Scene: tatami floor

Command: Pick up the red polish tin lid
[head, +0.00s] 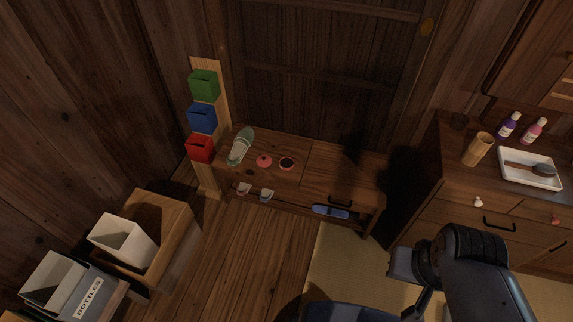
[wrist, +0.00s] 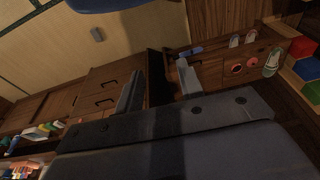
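The red polish tin lid (head: 264,160) lies on top of the low wooden bench (head: 325,165), between a green-and-white sandal (head: 240,146) and an open round tin with dark contents (head: 287,163). In the wrist view the lid (wrist: 252,62) is small, at the upper right, with the open tin (wrist: 237,68) beside it. My gripper (wrist: 160,66) has its two fingers spread apart with nothing between them. It is well away from the lid. In the head view my arm is at the lower right, and I cannot make out the fingers there.
Green, blue and red boxes (head: 201,148) hang on a board left of the bench. Bins, one labelled BOTTLES (head: 88,298), stand at lower left. A cabinet (head: 450,180) with a cup, tray and bottles stands right. Shoes and a blue item (head: 330,211) are under the bench top. Floor before the bench is clear.

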